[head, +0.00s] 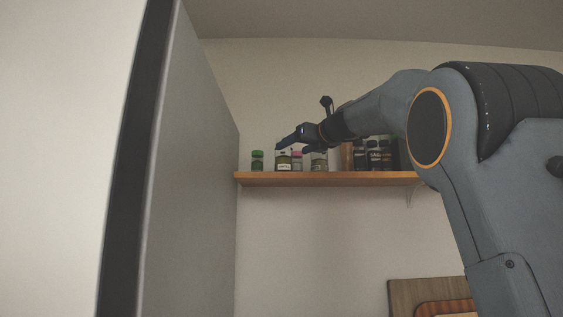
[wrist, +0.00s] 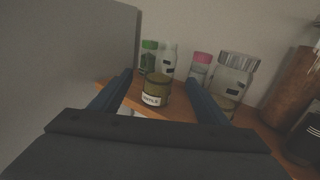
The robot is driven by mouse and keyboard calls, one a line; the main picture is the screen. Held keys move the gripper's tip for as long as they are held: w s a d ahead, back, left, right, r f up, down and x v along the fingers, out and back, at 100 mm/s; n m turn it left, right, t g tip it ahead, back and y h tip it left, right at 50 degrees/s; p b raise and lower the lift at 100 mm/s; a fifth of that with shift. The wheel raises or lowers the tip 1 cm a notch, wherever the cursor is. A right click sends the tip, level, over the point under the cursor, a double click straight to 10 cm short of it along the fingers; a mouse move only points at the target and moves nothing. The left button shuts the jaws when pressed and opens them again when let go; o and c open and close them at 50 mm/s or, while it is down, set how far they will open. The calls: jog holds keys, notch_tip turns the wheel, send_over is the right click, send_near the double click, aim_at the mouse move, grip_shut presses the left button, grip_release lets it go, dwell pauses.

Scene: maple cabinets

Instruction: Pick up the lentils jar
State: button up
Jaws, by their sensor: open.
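The lentils jar (wrist: 156,92) is a short olive-green jar with a white label. In the wrist view it stands upright on the wooden shelf, between the two fingers of my gripper (wrist: 160,80). My gripper is open, and gaps show between the jar and both fingers. In the head view a jar with a white label (head: 283,162), apparently the lentils jar, stands just below my gripper (head: 284,145). How deep the fingers reach around it is hard to tell.
A green-lidded jar (wrist: 149,58), a white bottle (wrist: 168,62), a pink-lidded jar (wrist: 201,66) and a large silver-lidded jar (wrist: 234,74) stand close behind and right. A tall grey panel (head: 195,150) bounds the shelf (head: 330,179) on the left. Several dark jars (head: 373,156) stand further right.

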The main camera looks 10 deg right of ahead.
aim_at(288, 149)
jog(key=shift+r+p+x, duration=0.15)
jog(key=shift+p+x, duration=0.2)
jog(key=shift+x, duration=0.4)
jog(key=shift+r+p+x, duration=0.1)
jog(key=shift+p+x, duration=0.25)
jog(key=shift+x, duration=0.4)
jog(key=shift+p+x, duration=1.5)
jog(key=shift+x, duration=1)
jog(key=shift+f, duration=0.15)
jog(key=c, duration=1.4)
